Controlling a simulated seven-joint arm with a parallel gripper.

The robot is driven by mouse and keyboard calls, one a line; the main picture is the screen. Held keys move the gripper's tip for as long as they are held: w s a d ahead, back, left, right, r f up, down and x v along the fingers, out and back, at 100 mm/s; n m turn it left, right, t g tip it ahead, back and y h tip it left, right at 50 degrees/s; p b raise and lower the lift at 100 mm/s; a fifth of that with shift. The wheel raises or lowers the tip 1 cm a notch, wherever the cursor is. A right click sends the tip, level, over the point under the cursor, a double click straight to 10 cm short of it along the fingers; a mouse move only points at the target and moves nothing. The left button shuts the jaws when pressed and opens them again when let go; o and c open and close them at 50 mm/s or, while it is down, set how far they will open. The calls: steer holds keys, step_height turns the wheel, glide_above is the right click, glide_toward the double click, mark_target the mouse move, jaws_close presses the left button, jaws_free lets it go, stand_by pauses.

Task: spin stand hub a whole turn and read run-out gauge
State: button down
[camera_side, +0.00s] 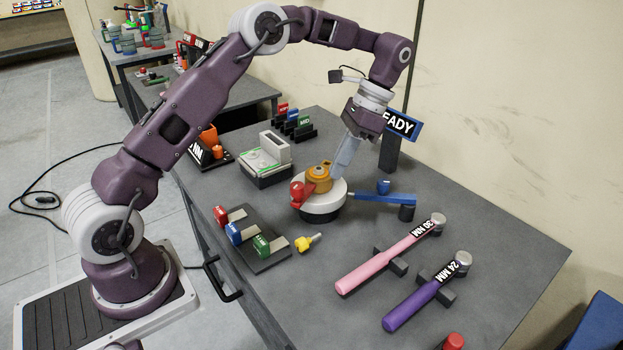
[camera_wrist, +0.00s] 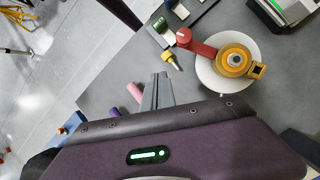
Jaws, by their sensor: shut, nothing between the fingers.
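The stand hub (camera_side: 318,177) is an orange-brass round part with a small lug, on a white disc stand with a dark base (camera_side: 322,213). A red arm (camera_side: 297,195) reaches to the hub's side. In the wrist view the hub (camera_wrist: 236,60) is at upper right on the white disc (camera_wrist: 222,90). My gripper (camera_side: 341,170) is shut and empty, its fingers pointing down behind and right of the hub in the side view. In the wrist view my gripper (camera_wrist: 160,78) is left of the disc, apart from it. I cannot identify the run-out gauge for certain.
A blue bar (camera_side: 385,198) extends right of the stand. A sign reading "EADY" (camera_side: 400,124) is partly hidden by my wrist. Pink (camera_side: 380,262) and purple (camera_side: 425,293) wrenches lie at right. A tagged rack (camera_side: 262,250), yellow key (camera_side: 307,243) and grey box (camera_side: 265,170) are near.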

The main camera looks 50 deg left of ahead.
mark_target(293, 184)
steer(key=s+a+f+m+t+y, duration=0.2)
steer(key=a+f+m, duration=0.1)
steer(key=f, duration=0.3)
steer(key=shift+s+a+f+m, duration=0.15)
steer(key=shift+s+a+m, duration=0.15)
steer(key=shift+a, duration=0.6)
steer(key=shift+s+a+m+t+y, duration=0.2)
steer(key=shift+s+a+m+t, duration=0.1)
steer(key=shift+s+a+m, duration=0.3)
steer(key=shift+s+a+m+t+y, duration=0.2)
steer(key=shift+s+a+m+t, duration=0.15)
steer(key=shift+m, duration=0.35)
steer(key=shift+s+a+m+t, duration=0.25)
steer(key=shift+s+a+m, duration=0.1)
steer(key=shift+a+m, duration=0.55)
steer(key=shift+s+a, duration=0.3)
steer(key=shift+a, duration=0.45)
